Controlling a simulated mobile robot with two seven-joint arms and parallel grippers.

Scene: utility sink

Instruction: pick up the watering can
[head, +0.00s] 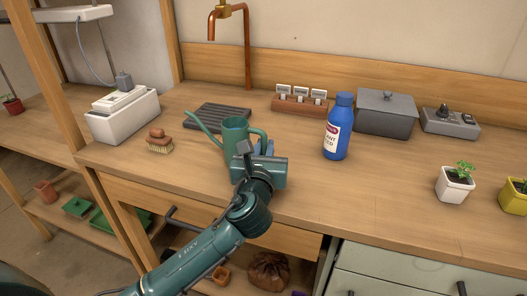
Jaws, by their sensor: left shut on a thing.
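The green watering can (235,130) stands upright on the wooden counter, with its thin spout pointing to the left and its handle on the right. My left gripper (254,150) is at the can's handle side and is shut on the can. The gripper body hides the lower right of the can and part of the handle. I cannot tell any gap between the can's base and the counter. My right gripper is not in the view.
A blue bottle (338,128) stands right of the can, before a grey lidded box (386,114). A dark slatted mat (217,117) lies behind the can. A copper tap (246,45) rises at the back.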

